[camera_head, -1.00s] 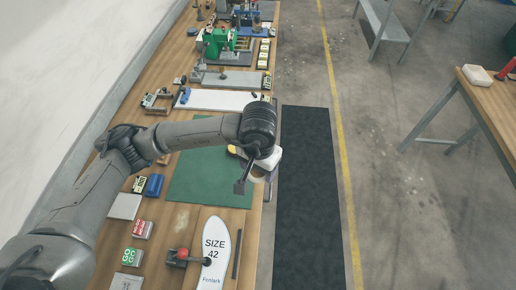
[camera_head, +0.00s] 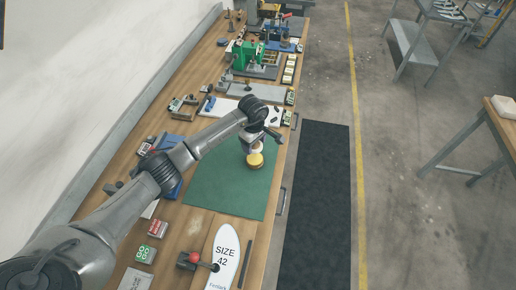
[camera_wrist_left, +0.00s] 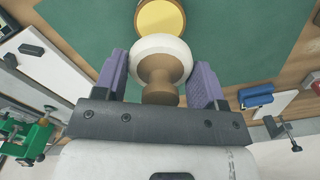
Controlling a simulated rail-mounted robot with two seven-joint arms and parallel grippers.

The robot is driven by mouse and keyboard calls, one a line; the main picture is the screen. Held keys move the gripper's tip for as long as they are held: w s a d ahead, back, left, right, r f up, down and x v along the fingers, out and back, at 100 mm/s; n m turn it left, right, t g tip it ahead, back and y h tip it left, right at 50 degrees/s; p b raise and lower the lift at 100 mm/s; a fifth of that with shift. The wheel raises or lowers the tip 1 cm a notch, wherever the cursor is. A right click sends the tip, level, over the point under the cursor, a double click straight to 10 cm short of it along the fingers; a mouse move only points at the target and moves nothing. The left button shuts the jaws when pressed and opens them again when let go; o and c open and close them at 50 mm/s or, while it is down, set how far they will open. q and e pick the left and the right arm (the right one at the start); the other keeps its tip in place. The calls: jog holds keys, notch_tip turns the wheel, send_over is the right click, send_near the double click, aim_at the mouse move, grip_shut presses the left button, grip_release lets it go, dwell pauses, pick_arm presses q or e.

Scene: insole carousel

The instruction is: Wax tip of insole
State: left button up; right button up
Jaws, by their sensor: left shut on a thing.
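My left gripper (camera_head: 260,139) is over the green mat. In the left wrist view its purple fingers (camera_wrist_left: 160,82) stand either side of the wooden handle (camera_wrist_left: 160,70) of a dauber with a round white head (camera_wrist_left: 163,48), and are shut on it. A round yellow wax tin (camera_head: 255,161) with a dark rim sits on the mat just past the white head; it also shows in the left wrist view (camera_wrist_left: 160,17). Whether the head touches the wax cannot be told. A white insole shape (camera_head: 224,262) marked SIZE 42 lies at the near end of the bench. My right gripper is not visible.
The green mat (camera_head: 215,194) is otherwise mostly bare. A red-knobbed clamp (camera_head: 194,259) stands beside the insole shape. OK (camera_head: 145,254) and NO-GO (camera_head: 158,228) blocks lie to the left. A green machine (camera_head: 245,55) and other fixtures fill the far bench.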

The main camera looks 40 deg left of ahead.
aim_at(254, 158)
pick_arm(q)
jog(key=shift+n, duration=0.3)
jog(key=shift+f, duration=0.15)
jog(key=shift+f+b, duration=1.9)
jog(key=shift+f, duration=0.9)
jog(key=shift+f+b, duration=0.3)
jog(key=shift+b, duration=0.1)
jog(key=shift+f, duration=0.2)
jog(key=shift+f, duration=0.15)
